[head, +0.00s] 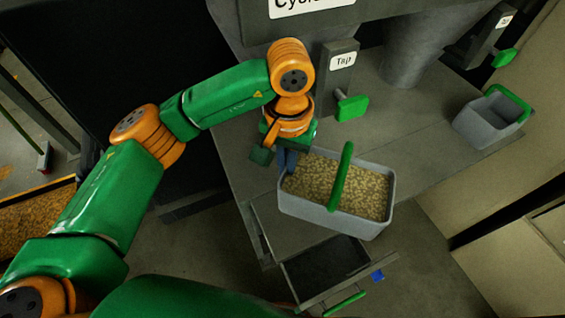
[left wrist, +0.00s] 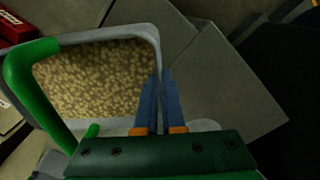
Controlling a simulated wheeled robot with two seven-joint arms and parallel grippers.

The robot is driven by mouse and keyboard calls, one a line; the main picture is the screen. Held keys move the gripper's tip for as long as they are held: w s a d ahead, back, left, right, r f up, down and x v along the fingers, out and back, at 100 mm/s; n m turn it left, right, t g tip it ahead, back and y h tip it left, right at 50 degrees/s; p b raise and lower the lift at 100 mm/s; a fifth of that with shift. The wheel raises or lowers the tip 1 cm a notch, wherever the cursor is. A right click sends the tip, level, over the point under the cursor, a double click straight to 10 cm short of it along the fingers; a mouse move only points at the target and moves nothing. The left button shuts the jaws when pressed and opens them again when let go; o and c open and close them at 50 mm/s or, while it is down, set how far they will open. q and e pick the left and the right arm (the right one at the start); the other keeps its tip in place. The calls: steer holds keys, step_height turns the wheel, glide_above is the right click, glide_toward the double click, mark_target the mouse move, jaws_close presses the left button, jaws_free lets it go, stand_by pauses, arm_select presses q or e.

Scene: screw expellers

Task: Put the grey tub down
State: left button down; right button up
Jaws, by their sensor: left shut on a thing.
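The grey tub (head: 335,220) has a green arched handle and is filled with tan pellets or grains. My left gripper (head: 285,165) is at the tub's left end in the head view. In the left wrist view the blue fingers of my left gripper (left wrist: 158,100) are shut on the tub's rim, and the tub (left wrist: 146,32) extends to the left with its handle at the far left. The tub looks about level, over the front part of the grey bench (head: 240,185). I cannot tell whether its base touches anything. My right gripper is not in view.
A second grey tub (head: 485,125) with a green handle stands on the bench at the right. A post with a "Tap" label (head: 341,62) and a green tap handle (head: 351,107) stand behind the held tub. An open dark drawer (head: 325,270) juts out below it.

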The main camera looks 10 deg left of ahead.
arm_select(q)
steer(key=f, duration=0.2)
steer(key=w+a+f+p, duration=0.1)
steer(key=f, duration=0.1)
steer(key=a+f, duration=0.1)
steer(key=f, duration=0.1)
steer(key=shift+w+a+f+p, duration=0.1)
steer(key=shift+w+p, duration=0.2)
steer(key=shift+w+f, duration=0.25)
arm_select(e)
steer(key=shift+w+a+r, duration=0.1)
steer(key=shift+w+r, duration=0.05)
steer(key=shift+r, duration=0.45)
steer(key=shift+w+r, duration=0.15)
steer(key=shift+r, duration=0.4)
arm_select(q)
steer(key=shift+f+b, duration=0.15)
steer(key=shift+b, duration=0.15)
steer(key=c, duration=1)
jaws_free()
steer(key=shift+s, duration=0.1)
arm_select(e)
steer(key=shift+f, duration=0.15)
